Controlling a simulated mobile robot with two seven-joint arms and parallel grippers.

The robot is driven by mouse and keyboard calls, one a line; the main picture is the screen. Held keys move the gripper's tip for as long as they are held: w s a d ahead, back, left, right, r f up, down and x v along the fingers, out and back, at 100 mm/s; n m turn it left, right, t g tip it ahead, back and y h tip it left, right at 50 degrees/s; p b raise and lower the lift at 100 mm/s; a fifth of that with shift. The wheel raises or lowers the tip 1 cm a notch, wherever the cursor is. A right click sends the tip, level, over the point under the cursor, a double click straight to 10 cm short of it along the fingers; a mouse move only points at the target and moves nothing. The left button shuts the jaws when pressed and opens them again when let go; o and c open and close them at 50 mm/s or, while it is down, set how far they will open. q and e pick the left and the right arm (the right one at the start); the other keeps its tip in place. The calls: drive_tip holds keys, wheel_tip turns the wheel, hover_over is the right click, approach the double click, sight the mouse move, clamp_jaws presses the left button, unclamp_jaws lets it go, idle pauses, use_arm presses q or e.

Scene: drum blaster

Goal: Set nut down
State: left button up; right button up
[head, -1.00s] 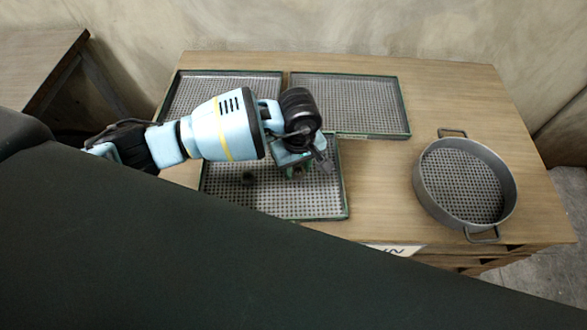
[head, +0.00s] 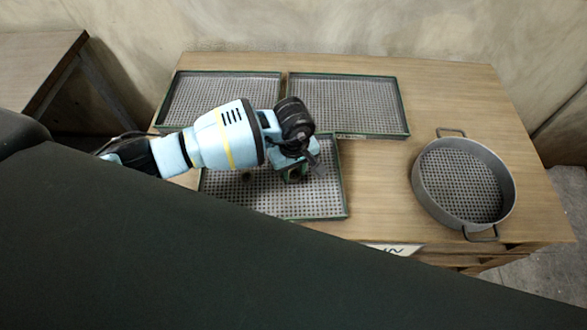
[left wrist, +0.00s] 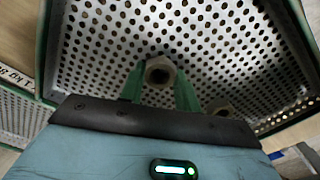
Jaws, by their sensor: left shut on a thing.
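My left gripper (head: 293,176) is over the front perforated tray (head: 335,200), toward its right side. In the left wrist view its green fingers (left wrist: 160,85) are shut on a dull metal nut (left wrist: 158,72) with a round hole. The held nut is close to the tray floor; I cannot tell whether it touches. My right gripper is not in view.
Two more green-rimmed trays, back left (head: 200,90) and back right (head: 350,100), look empty. A round metal basket (head: 463,182) with two handles stands on the right of the wooden table (head: 385,185). Bare table lies between basket and trays.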

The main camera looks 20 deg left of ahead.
sight(294, 174)
use_arm(q)
drive_tip(key=o, duration=1)
drive_tip(key=shift+f, duration=0.1)
wheel_tip(294, 174, up, 12)
drive_tip(key=shift+p, duration=0.35)
drive_tip(key=shift+s, duration=0.1)
